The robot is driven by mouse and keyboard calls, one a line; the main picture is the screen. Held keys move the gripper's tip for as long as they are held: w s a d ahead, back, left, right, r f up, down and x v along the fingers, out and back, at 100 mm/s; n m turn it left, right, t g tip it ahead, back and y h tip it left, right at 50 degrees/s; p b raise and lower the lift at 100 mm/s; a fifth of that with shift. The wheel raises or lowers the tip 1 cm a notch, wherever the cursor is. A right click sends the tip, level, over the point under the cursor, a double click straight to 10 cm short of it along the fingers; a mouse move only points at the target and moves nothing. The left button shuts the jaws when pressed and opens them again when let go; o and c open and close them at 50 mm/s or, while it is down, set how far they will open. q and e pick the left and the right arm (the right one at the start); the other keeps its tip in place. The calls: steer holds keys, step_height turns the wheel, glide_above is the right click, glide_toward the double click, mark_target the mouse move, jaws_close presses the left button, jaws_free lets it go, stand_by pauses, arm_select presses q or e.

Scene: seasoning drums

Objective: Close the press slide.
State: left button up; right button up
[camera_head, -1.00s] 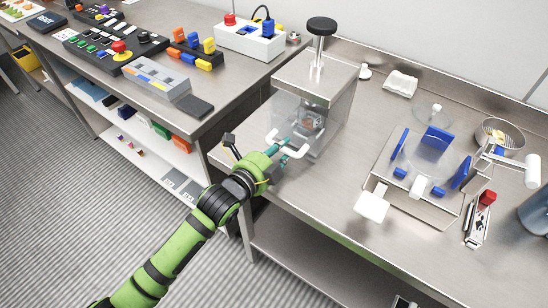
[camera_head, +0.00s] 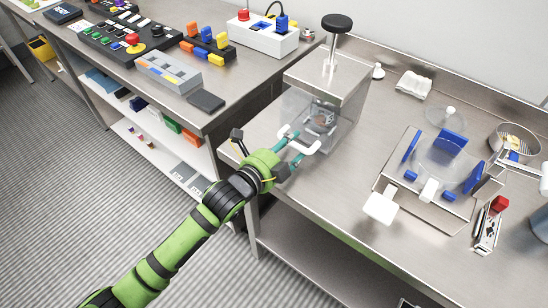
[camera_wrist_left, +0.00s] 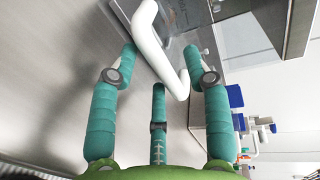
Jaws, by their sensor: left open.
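The press is a box-shaped unit with a steel top (camera_head: 328,75), clear walls and a black-knobbed plunger (camera_head: 337,23), standing at the bench's left end. A white U-shaped handle (camera_head: 312,148) sticks out low at its front. My left gripper (camera_head: 295,147) is at this handle, with its teal fingers around it. In the left wrist view the open gripper (camera_wrist_left: 160,58) has the white handle bar (camera_wrist_left: 148,32) running slantwise between its fingertips. Contact with the handle cannot be told. The slide itself is mostly hidden behind the handle and wall. My right gripper is out of view.
A steel stand with blue guides (camera_head: 450,143) and a white tab (camera_head: 381,207) is to the right. A red-tipped tool (camera_head: 489,225) and a strainer bowl (camera_head: 515,140) lie further right. Another bench with control panels (camera_head: 125,38) adjoins on the left.

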arm_select(q)
steer(key=v, duration=1)
steer(key=shift+a, duration=0.1)
steer(key=s+a+f+n+g+y, duration=0.5)
steer(key=s+a+f+n, duration=0.3)
steer(key=s+n, duration=0.3)
steer(key=s+a+f+n+g+y, duration=0.4)
steer(key=s+a+f+n, duration=0.4)
steer(key=n, duration=0.5)
step_height(320, 180, down, 22)
steer(key=s+m+g, duration=0.1)
steer(key=s+g, duration=0.1)
steer(key=s, duration=0.1)
steer(key=s+a+f, duration=0.2)
steer(key=s+f, duration=1.2)
steer(key=s, duration=0.1)
steer(key=shift+s+a+f+g, duration=0.25)
steer(key=shift+s+f+g, duration=0.05)
steer(key=shift+g, duration=0.1)
